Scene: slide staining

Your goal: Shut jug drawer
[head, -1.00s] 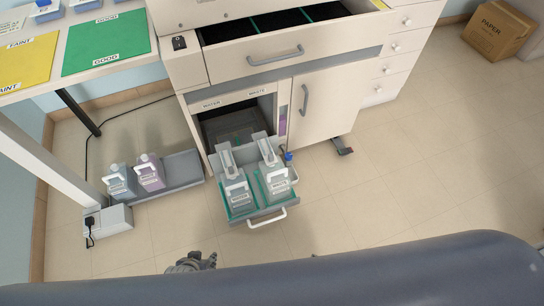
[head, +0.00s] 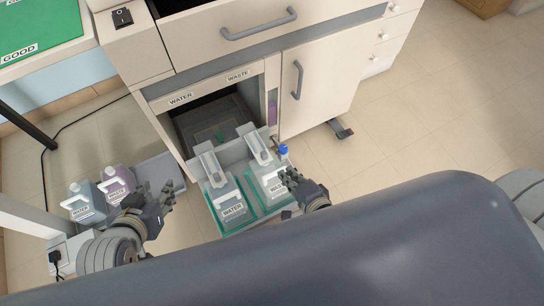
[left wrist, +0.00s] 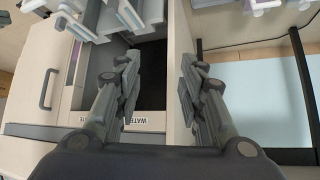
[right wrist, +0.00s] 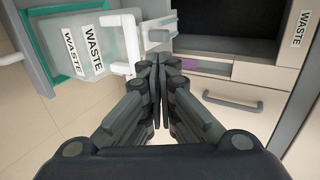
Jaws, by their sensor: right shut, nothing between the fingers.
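The jug drawer (head: 212,194) is pulled out low at the front of the cabinet. It carries the water jug (head: 230,203) on the left and the waste jug (head: 262,177) on the right. Its front handle is hidden behind my body in the head view. My right gripper (head: 286,176) is shut and empty, close by the waste jug; in the right wrist view its closed fingertips (right wrist: 157,62) lie by the white jug handle, and I cannot tell if they touch. My left gripper (head: 170,192) is open and empty, left of the drawer; its fingers stand apart in the left wrist view (left wrist: 157,75).
Spare jugs (head: 87,202) stand on a grey tray at left. A cabinet door (head: 318,80) with a grey handle is right of the drawer opening. An upper drawer (head: 225,30) sits above. Floor at right is free. A caster foot (head: 339,131) sticks out.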

